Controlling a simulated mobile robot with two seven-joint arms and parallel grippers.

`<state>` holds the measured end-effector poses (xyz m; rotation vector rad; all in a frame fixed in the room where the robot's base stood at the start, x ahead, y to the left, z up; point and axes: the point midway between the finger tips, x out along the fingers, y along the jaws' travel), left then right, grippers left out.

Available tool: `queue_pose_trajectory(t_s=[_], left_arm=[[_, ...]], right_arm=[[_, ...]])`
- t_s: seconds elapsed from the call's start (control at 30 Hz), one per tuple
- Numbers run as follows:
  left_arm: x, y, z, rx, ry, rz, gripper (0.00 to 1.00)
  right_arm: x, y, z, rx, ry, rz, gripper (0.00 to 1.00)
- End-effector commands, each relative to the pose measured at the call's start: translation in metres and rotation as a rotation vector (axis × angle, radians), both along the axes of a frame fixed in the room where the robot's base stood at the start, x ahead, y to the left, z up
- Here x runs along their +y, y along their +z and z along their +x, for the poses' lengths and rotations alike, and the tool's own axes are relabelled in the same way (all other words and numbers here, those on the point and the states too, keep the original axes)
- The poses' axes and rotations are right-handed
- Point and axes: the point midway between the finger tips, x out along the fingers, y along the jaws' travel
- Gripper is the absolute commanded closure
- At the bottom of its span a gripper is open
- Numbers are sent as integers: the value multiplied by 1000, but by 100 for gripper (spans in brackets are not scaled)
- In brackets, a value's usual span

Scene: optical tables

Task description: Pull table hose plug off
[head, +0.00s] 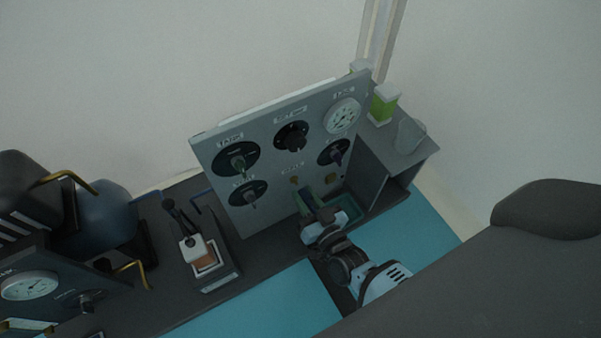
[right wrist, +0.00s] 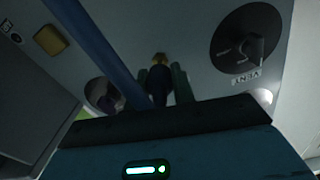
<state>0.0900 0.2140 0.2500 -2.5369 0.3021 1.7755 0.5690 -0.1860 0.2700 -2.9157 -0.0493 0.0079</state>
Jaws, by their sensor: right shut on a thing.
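The grey panel (head: 270,135) with dials stands tilted in the head view, with brass fittings low on its face. My right gripper (head: 307,200) is at the lower part of this panel, near a brass fitting (head: 295,181). In the right wrist view, the gripper's two green fingers (right wrist: 161,86) are shut on a dark plug (right wrist: 158,84). A brass tip (right wrist: 160,58) shows just beyond the plug, at the panel face; I cannot tell whether they are joined. A blue hose (right wrist: 98,48) crosses the wrist view left of the fingers. My left gripper is out of view.
A square brass fitting (right wrist: 50,40) and a black dial (right wrist: 247,38) flank the fingers. A device with a black lever (head: 204,258) stands left of the panel. Green-and-white boxes (head: 383,103) and a glass vessel (head: 409,136) stand at the right. The teal tabletop (head: 270,308) in front is clear.

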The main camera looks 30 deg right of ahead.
Motion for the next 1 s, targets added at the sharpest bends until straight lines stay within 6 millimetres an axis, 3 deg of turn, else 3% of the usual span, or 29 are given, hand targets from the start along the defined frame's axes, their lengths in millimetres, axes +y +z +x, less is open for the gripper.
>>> queue_pose_trajectory(t_s=[0.23,0.27,0.4,0.77,1.0], left_arm=[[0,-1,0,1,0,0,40],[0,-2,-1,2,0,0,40],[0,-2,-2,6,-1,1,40],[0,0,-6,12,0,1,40],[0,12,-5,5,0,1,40]], right_arm=[[1,-5,-5,9,2,-1,100],[1,-5,-5,9,2,-1,71],[1,-3,-4,6,1,0,53],[0,-2,-7,3,1,0,53],[-1,-1,-42,5,1,-1,53]])
